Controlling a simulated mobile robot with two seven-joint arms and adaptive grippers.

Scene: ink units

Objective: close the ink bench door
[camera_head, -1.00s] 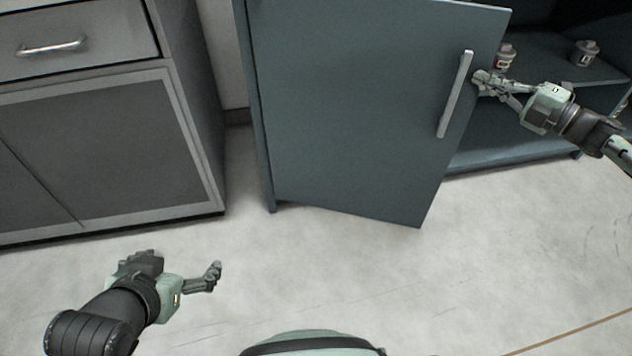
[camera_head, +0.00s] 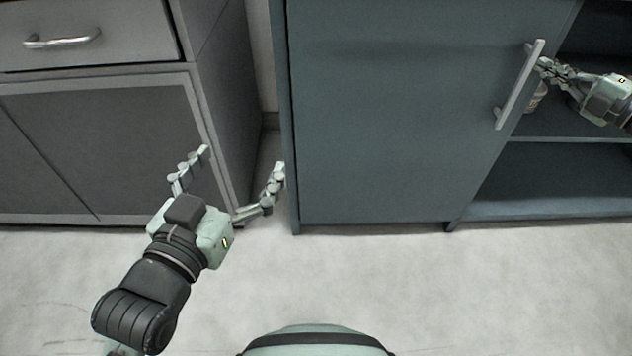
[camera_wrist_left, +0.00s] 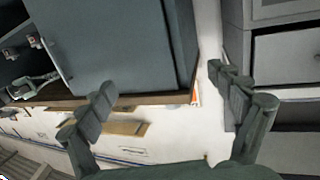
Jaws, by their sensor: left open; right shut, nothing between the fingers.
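The ink bench door (camera_head: 400,120) is a dark blue-grey panel with a pale bar handle (camera_head: 519,85) near its right edge. It covers the left part of the bench and looks nearly in line with the front; any small gap is hard to tell. My right gripper (camera_head: 546,66) is shut and empty, its tips at the door's right edge beside the handle; whether they touch is unclear. My left gripper (camera_head: 242,162) is open and empty, low in front of the gap by the hinge side. The door also shows in the left wrist view (camera_wrist_left: 110,45), beyond the open fingers.
The bench's right side is open, with a shelf (camera_head: 590,140) and a small container (camera_head: 536,97) partly hidden behind my right gripper. A grey drawer cabinet (camera_head: 100,145) stands on the left, across a narrow gap. The pale floor (camera_head: 380,280) in front is clear.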

